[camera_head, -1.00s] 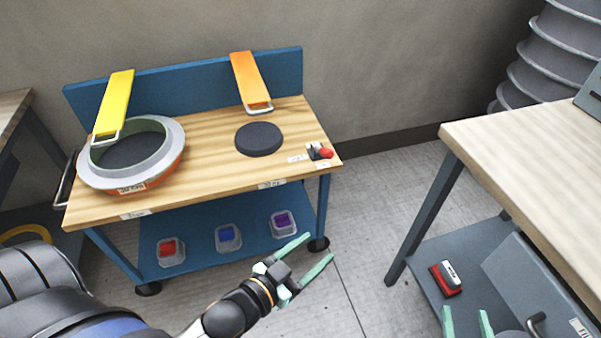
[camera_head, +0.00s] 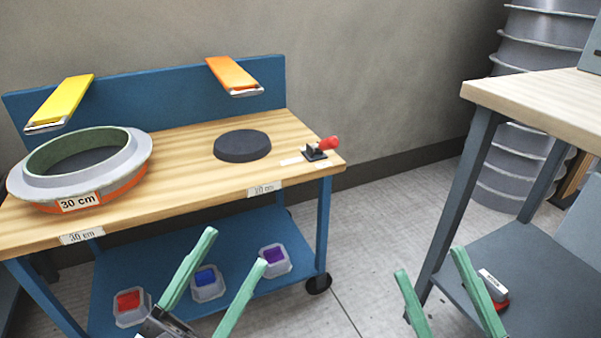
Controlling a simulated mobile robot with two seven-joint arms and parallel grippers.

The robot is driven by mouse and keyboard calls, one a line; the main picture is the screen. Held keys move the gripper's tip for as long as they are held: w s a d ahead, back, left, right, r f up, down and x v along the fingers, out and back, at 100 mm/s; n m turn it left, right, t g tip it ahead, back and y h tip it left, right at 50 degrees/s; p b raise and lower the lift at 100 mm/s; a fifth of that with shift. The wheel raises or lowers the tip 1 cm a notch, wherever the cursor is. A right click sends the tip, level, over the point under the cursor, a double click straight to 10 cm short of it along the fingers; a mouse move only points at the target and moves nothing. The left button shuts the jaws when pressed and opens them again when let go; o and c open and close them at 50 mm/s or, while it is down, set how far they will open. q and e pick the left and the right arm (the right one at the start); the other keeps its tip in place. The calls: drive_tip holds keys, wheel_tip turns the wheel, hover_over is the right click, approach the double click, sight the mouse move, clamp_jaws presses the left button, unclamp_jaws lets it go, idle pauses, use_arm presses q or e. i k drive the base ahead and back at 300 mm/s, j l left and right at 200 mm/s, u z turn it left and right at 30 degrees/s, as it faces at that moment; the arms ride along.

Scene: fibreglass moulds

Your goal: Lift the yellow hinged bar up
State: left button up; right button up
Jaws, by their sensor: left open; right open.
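The yellow hinged bar (camera_head: 62,102) juts forward from the blue back panel at the far left, with a metal handle at its front end. It is above and behind the grey ring mould (camera_head: 140,158), which has a green inside and an orange lower edge with a "30 cm" label. My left gripper (camera_head: 235,248) is open and empty in front of the bench, below and right of the bar and well apart from it. My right gripper (camera_head: 430,261) is open and empty at the lower right, near the other table.
A second table (camera_head: 545,108) stands at right, with floor between.

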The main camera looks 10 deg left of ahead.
sight(60, 107)
drive_tip(key=u, duration=1.5)
drive_tip(key=i+j+u, duration=0.55)
drive_tip(key=i+j, duration=0.05)
drive_tip(key=j, duration=0.1)
